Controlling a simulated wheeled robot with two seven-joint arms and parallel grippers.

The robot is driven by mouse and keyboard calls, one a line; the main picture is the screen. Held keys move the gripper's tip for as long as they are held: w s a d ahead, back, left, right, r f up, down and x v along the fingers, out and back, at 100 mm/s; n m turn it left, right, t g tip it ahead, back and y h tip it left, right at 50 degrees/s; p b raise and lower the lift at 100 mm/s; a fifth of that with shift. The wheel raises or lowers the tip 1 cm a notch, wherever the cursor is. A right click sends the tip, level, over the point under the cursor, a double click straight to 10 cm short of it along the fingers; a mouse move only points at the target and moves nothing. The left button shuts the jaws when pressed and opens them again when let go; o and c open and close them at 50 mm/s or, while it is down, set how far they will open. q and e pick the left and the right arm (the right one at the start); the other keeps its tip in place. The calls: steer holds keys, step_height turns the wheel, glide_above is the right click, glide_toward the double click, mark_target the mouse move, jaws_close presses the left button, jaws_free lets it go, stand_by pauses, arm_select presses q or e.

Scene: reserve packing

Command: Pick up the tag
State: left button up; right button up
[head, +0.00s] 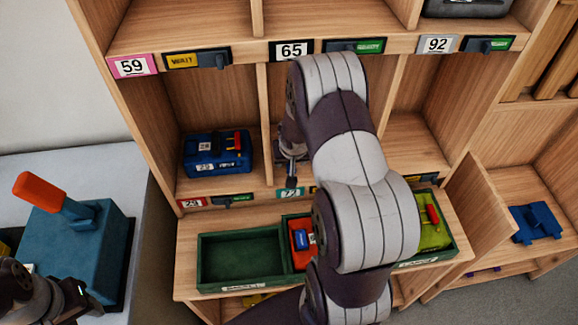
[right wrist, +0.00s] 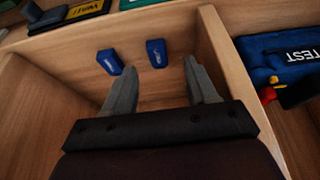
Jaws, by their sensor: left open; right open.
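Two small blue tags with white lettering, a left one (right wrist: 110,61) and a right one (right wrist: 157,53), lie apart on the wooden floor of a compartment in the right wrist view. My right gripper (right wrist: 160,78) is open and empty, its fingers pointing toward the tags. The right tag is between the finger lines, and the left tag is just outside the left finger. In the head view my right arm covers the compartment, so the tags are hidden there. My left gripper (head: 62,297) is at the lower left edge, partly cut off, open, away from the shelf.
A blue case (head: 217,153) sits in the compartment left of my right arm. Wooden dividers and numbered label edges close in around my right gripper. Below are an empty green tray (head: 238,281) and a red bin (head: 298,255). A teal box with an orange-handled lever (head: 75,245) stands at left.

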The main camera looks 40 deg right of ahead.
steer(key=x, duration=0.4)
steer(key=shift+s+d+f, duration=0.1)
steer(key=shift+d+f, duration=0.05)
steer(key=shift+f, duration=0.05)
steer(key=shift+d+f, duration=0.15)
steer(key=shift+f, duration=0.15)
jaws_close()
steer(key=shift+r, duration=0.1)
step_height(320, 180, up, 5)
steer(key=shift+p, duration=1.05)
steer(key=s+d+r+p, duration=0.6)
steer(key=s+d, duration=0.1)
steer(key=s, duration=0.1)
steer(key=shift+s, duration=0.4)
